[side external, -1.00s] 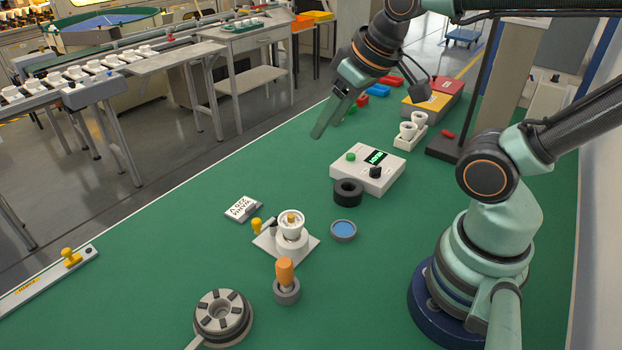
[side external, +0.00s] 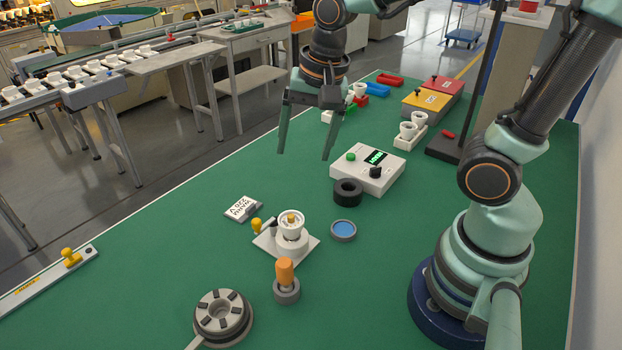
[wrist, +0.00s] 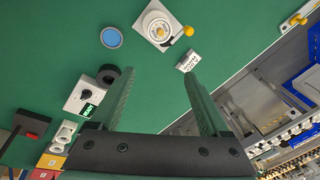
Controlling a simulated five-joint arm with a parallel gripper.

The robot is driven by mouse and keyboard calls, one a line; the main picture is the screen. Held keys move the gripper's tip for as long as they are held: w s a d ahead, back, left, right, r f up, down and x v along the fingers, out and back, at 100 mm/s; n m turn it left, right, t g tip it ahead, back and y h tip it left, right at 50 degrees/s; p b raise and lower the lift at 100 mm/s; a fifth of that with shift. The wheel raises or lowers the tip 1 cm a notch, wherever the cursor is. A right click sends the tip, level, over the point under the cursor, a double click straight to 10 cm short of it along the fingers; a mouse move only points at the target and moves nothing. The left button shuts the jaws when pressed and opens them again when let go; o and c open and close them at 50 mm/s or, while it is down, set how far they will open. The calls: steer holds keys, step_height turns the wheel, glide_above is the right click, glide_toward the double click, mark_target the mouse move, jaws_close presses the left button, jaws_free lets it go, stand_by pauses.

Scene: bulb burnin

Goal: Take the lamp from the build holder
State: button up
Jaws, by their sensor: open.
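A white lamp (side external: 291,224) stands upright in the build holder (side external: 268,244), a pale square plate with a round white seat and a yellow knob, near the middle of the green table. The lamp also shows from above at the top of the wrist view (wrist: 157,27), on the holder's plate (wrist: 173,44). My gripper (side external: 303,157) is open and empty, pointing down above the table's far part, behind and apart from the holder. In the wrist view its two fingers (wrist: 160,90) are wide apart, with only bare green table between them.
A control box (side external: 385,182) with a green display and a black ring (side external: 348,192) stand right of the holder. A blue-topped dish (side external: 343,230), an orange-handled tool (side external: 285,273) and a round slotted fixture (side external: 220,317) are close by. A label card (side external: 243,209) lies to the left.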

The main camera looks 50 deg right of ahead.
mark_target(291, 216)
steer(key=a+f+m+g, duration=0.1)
steer(key=f+m, duration=0.2)
steer(key=w+a+f+m, duration=0.1)
steer(key=f+m, duration=0.2)
steer(key=f, duration=0.1)
steer(key=a+f+m+g, duration=0.1)
steer(key=f+m, duration=0.2)
steer(key=f, duration=0.1)
steer(key=shift+w+a+f+g, duration=0.15)
steer(key=shift+w+a+g, duration=0.05)
steer(key=shift+g, duration=0.1)
steer(key=shift+d+f, duration=0.2)
steer(key=shift+f, duration=2.6)
steer(key=c, duration=1.1)
steer(key=shift+r, duration=0.1)
